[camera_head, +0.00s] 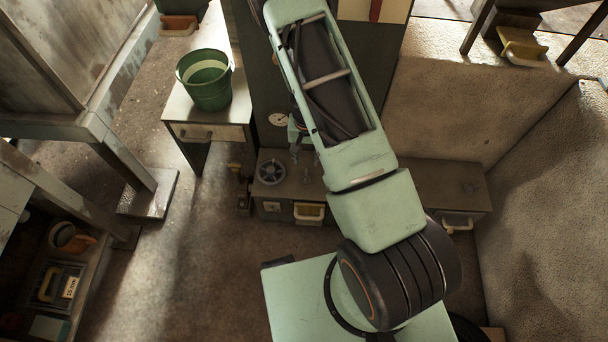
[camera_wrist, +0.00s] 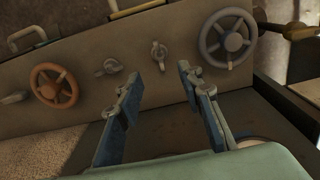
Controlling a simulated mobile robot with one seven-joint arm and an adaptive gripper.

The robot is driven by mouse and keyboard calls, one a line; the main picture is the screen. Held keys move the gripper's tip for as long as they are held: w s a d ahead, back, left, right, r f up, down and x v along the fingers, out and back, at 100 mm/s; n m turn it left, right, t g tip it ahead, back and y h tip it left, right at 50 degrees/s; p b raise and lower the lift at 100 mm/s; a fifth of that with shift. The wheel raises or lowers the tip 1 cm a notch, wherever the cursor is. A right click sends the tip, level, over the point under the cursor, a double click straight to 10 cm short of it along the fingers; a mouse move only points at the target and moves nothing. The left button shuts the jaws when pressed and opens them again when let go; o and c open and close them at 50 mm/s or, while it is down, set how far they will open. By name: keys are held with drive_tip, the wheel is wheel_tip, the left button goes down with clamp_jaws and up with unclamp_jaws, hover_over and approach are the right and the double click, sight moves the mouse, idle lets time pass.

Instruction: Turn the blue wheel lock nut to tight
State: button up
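The blue-grey wheel (camera_wrist: 228,40) is at the upper right of the wrist view, on a grey box top. In the head view this wheel (camera_head: 271,172) is at the left of the box. A small metal lock nut with a lever (camera_wrist: 160,54) stands beside it. This nut (camera_head: 306,174) also shows in the head view. A second similar nut (camera_wrist: 112,66) stands nearer an orange-brown wheel (camera_wrist: 53,86). My gripper (camera_wrist: 157,84) is open and empty. Its blue fingers point towards the first nut, apart from it. Which setting the nut is at cannot be told.
A brass fitting (camera_wrist: 235,42) sits by the blue-grey wheel. A yellow-handled drawer (camera_head: 309,212) is on the box's front. A green bucket (camera_head: 205,80) stands on a small cabinet at the left. My arm hides the box's middle in the head view.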

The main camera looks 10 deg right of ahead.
sight(306, 176)
wheel_tip(306, 176, down, 11)
drive_tip(key=b, duration=0.3)
drive_tip(key=shift+r, duration=0.2)
clamp_jaws()
